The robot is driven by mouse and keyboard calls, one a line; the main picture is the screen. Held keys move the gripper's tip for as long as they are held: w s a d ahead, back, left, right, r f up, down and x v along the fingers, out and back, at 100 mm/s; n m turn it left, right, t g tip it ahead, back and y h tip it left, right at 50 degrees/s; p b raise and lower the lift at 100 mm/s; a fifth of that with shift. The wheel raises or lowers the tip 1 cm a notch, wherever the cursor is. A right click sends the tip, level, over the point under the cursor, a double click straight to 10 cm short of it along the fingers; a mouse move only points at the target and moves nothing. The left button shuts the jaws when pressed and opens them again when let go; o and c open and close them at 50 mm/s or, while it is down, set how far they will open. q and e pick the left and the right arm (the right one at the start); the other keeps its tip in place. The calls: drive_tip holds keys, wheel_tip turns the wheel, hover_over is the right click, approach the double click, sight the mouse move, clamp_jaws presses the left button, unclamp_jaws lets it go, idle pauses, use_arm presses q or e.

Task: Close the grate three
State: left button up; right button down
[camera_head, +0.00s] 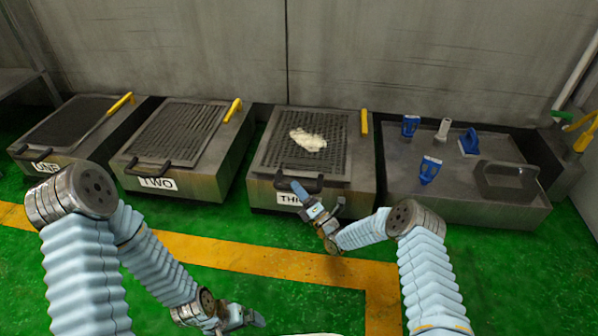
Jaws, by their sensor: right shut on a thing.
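Grate three (270,140) is a dark mesh panel lying about flat on top of the grey box labelled "THREE" (288,198). A pale, crumpled lump (308,140) lies on the mesh. The dark handle (285,183) of the grate is at its front edge. My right gripper (306,193) is at this handle and shut on it, partly covering the label. My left gripper (252,318) is low at the bottom of the view, over the green floor and away from the boxes. Its fingers are too small and dark to tell their opening.
Boxes one (70,125) and two (180,140) stand to the left, each with a grate and a yellow lever. Another yellow lever (364,122) is at box three's right edge. A grey tray (440,205) at right holds blue tools. Green floor in front is clear.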

drive_tip(key=shift+f+n+y, duration=0.3)
drive_tip(key=shift+f, duration=0.8)
drive_tip(key=shift+f, duration=0.1)
drive_tip(key=c, duration=1)
unclamp_jaws()
drive_tip(key=shift+w+f, duration=0.1)
drive_tip(key=p+v, duration=0.2)
drive_tip(key=v, duration=1.1)
drive_tip(key=shift+s+d+f, duration=0.15)
drive_tip(key=shift+s+f, duration=0.05)
drive_tip(key=shift+s, duration=0.15)
